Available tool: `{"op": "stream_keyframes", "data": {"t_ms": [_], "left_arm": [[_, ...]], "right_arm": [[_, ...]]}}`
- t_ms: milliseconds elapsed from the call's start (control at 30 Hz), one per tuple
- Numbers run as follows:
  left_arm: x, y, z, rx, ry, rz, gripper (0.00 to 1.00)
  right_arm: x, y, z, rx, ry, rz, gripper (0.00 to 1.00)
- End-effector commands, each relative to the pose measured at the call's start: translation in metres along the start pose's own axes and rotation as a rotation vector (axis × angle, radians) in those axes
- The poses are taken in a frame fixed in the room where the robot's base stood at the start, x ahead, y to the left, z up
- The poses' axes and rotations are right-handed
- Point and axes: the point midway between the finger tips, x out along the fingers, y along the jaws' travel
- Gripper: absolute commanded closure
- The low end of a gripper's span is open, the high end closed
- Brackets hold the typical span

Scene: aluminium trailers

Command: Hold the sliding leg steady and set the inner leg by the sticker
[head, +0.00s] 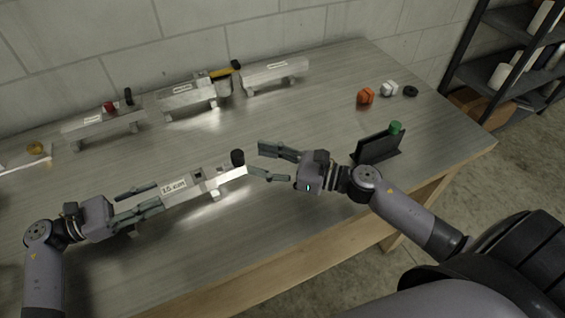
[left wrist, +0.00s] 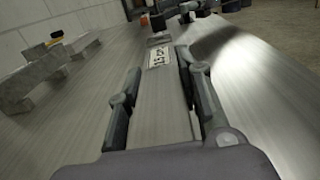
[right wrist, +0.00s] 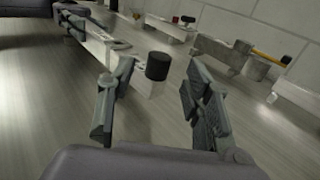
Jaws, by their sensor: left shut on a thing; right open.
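The sliding leg (head: 190,192) is a long grey metal bar lying on low feet at the front of the table. A white sticker reading "15 cm" (head: 174,187) is on its side; it also shows in the left wrist view (left wrist: 160,57). The inner leg (head: 233,173) is the paler bar at its right end, with a black knob (head: 237,157) on top. My left gripper (head: 148,198) is shut around the left part of the sliding leg. My right gripper (head: 266,162) is open, its fingers spread near the inner leg's end; in the right wrist view the black knob (right wrist: 158,66) shows between them.
Several labelled metal assemblies stand along the back, one with a red knob (head: 109,106), one with a yellow handle (head: 220,73), and a plain bar (head: 275,72). A black stand (head: 378,147) with a green cap, an orange piece (head: 366,96) and a white piece (head: 389,89) lie right.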

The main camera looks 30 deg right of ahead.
Motion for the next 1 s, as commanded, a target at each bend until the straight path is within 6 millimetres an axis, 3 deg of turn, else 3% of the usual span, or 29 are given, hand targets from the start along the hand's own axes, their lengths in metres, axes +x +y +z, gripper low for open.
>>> {"op": "stream_keyframes", "data": {"t_ms": [100, 300, 767, 800, 1000], "left_arm": [[0.000, 0.000, 0.000, 0.000, 0.001, -0.001, 1.00], [0.000, 0.000, 0.000, 0.000, 0.001, -0.002, 1.00], [0.000, 0.000, 0.000, 0.000, 0.001, -0.002, 1.00], [0.000, 0.000, 0.000, 0.000, 0.001, -0.002, 0.65], [0.000, 0.000, 0.000, 0.000, 0.001, -0.001, 0.51]], "right_arm": [[-0.024, 0.000, -0.001, 0.002, 0.003, -0.002, 0.54], [-0.048, 0.000, -0.001, 0.002, 0.001, -0.001, 0.54], [-0.052, 0.000, 0.000, 0.000, 0.000, 0.000, 0.54], [-0.052, 0.000, 0.000, 0.000, 0.000, 0.000, 0.54], [-0.052, 0.000, 0.000, 0.000, 0.000, 0.000, 0.54]]}}
